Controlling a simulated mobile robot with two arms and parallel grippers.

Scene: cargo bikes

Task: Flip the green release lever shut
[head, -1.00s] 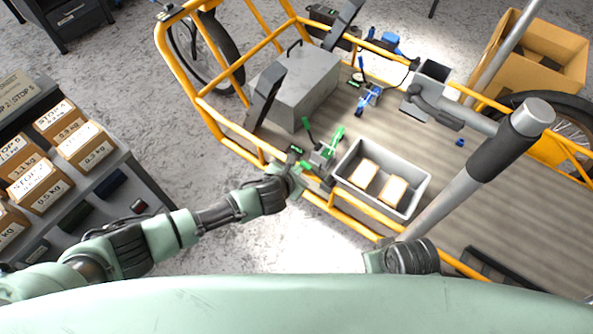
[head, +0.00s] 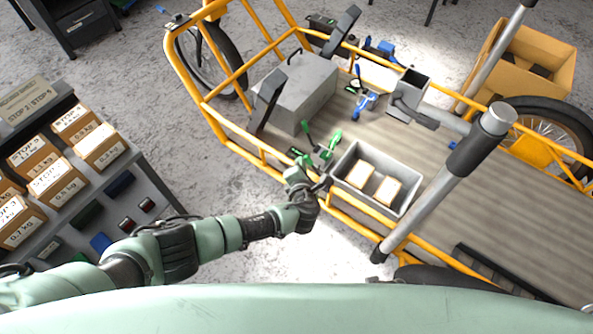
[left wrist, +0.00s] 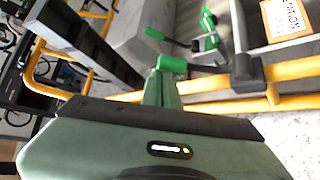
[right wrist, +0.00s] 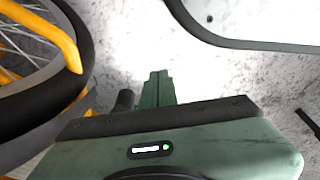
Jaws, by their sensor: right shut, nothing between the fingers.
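The green-handled clamp (head: 322,148) stands on the near edge of the cargo bed, between the grey block and the grey bin. My left gripper (head: 296,168) is at the near side rail, just left of the clamp. In the left wrist view a green cap (left wrist: 172,63) sits right at my left fingertips (left wrist: 163,80); I cannot tell whether they grip it. My right gripper (right wrist: 157,80) is shut and empty over the floor, away from the clamp.
The orange side rail (head: 235,145) runs under my left gripper. A grey bin (head: 350,192) with two cartons and a grey block (head: 300,90) flank the clamp. A blue-handled clamp (head: 364,103) stands farther back. A rack of labelled boxes (head: 150,190) is at left.

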